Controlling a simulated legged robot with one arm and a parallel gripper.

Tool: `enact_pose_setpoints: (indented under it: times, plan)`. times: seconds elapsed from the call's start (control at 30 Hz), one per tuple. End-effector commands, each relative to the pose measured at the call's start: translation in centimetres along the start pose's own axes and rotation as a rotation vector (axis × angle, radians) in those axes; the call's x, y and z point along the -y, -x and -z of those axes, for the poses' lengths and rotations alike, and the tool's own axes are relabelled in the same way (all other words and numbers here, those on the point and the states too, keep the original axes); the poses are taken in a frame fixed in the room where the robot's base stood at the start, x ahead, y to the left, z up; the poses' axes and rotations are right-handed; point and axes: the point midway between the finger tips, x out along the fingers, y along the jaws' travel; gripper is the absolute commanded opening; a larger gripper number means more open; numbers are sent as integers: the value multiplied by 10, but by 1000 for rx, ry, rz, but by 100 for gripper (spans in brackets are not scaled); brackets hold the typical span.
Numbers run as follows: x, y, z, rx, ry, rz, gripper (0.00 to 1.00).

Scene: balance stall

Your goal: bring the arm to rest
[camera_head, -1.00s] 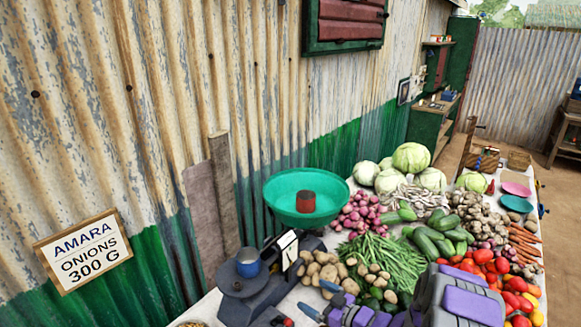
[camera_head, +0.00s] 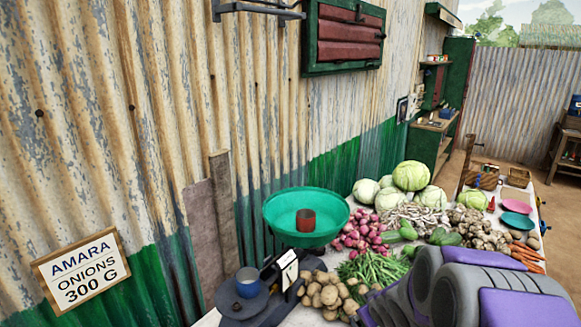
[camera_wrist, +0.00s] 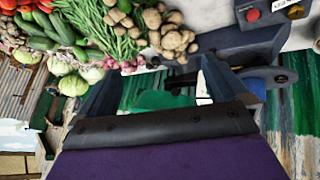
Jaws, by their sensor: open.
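My arm, grey with purple panels, is folded across the lower right of the head view and covers part of the vegetable table. My gripper (camera_wrist: 159,68) shows in the wrist view with its two dark fingers spread apart and nothing between them. The head view does not show the fingers clearly. A balance scale (camera_head: 262,297) stands at the front of the table, with a green pan (camera_head: 283,226) holding a rust-red weight (camera_head: 306,220).
Potatoes (camera_head: 330,294), green beans (camera_head: 372,269), red onions (camera_head: 358,235) and cabbages (camera_head: 410,175) crowd the table. A corrugated wall (camera_head: 150,120) with a sign (camera_head: 82,270) runs along the left. Open ground (camera_head: 510,165) lies beyond the table.

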Motion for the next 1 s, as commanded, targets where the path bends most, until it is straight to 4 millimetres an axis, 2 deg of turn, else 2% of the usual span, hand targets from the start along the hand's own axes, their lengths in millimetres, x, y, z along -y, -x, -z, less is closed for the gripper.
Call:
enact_pose_setpoints:
  times: [0.03, 0.17, 0.37, 0.47, 0.7, 0.83, 1.0]
  plan:
    - [0, 19, -5, 40, -22, -18, 100]
    - [7, 64, -35, 178, -99, -41, 100]
    - [36, 137, -83, 375, -225, -30, 100]
    - [59, 175, -108, 471, -287, -1, 100]
    - [128, 258, -163, 676, -403, 117, 100]
    - [154, 287, -180, 742, -432, 174, 100]
    - [169, 303, -189, 780, -446, 208, 100]
